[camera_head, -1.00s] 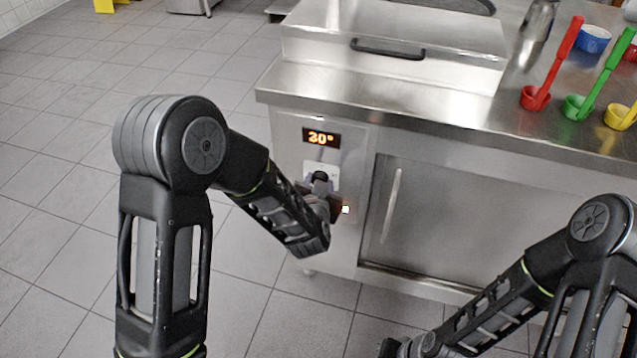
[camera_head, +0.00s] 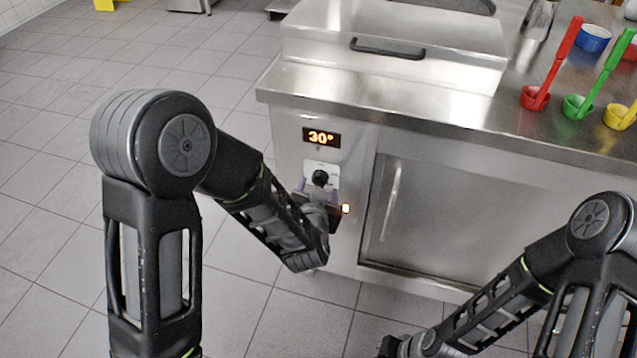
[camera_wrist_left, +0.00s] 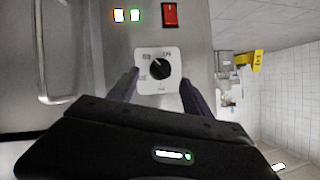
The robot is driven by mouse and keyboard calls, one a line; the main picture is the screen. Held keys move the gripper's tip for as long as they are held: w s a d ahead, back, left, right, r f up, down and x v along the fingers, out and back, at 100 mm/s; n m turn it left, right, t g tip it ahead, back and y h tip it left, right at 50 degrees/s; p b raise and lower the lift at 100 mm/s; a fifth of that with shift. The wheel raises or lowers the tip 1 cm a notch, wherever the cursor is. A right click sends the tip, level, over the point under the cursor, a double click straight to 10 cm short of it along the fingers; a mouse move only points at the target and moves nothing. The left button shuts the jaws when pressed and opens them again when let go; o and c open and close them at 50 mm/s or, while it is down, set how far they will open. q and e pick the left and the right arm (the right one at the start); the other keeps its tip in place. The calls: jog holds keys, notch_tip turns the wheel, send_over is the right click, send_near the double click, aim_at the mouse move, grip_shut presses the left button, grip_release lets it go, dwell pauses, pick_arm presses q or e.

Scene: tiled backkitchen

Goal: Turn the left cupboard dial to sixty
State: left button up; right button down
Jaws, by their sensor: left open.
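The cupboard dial is a black knob (camera_head: 320,177) on a white plate, on the left part of the steel front. The orange display (camera_head: 321,138) above it reads 30°. In the left wrist view the black knob (camera_wrist_left: 160,69) is in clear sight on its white plate, between my fingers in the picture. My left gripper (camera_head: 318,188) is open at the dial, just below the knob in the head view. The fingers look apart from the knob; the exact gap is hard to tell. My right arm is at the lower right; its gripper (camera_head: 392,346) is partly cut off at the bottom edge.
A lit lamp (camera_head: 346,208) is right of the dial, and the wrist view shows a red switch (camera_wrist_left: 171,15). The cupboard door (camera_head: 425,220) with its upright handle is to the right. Red, green and yellow ladles stand on the counter (camera_head: 440,110).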

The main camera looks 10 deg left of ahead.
pick_arm(q)
jog(key=v, duration=0.3)
jog(key=shift+s, duration=0.15)
dwell(0.4)
jog(key=s+d+f+n+g+h, duration=0.1)
jog(key=s+d+f+g+h, duration=0.1)
jog(key=s+d+f+g, duration=0.3)
jog(key=s+d+f+h, duration=0.3)
jog(key=f, duration=0.4)
jog(key=s+a+f+n+g+h, duration=0.15)
jog(key=s+f+g, duration=0.55)
jog(key=s+f, duration=0.75)
notch_tip(320, 180, up, 13)
jog(key=s+n+p, duration=0.1)
jog(key=s+p, duration=0.1)
jog(key=p, duration=1)
jog(key=shift+r, duration=0.2)
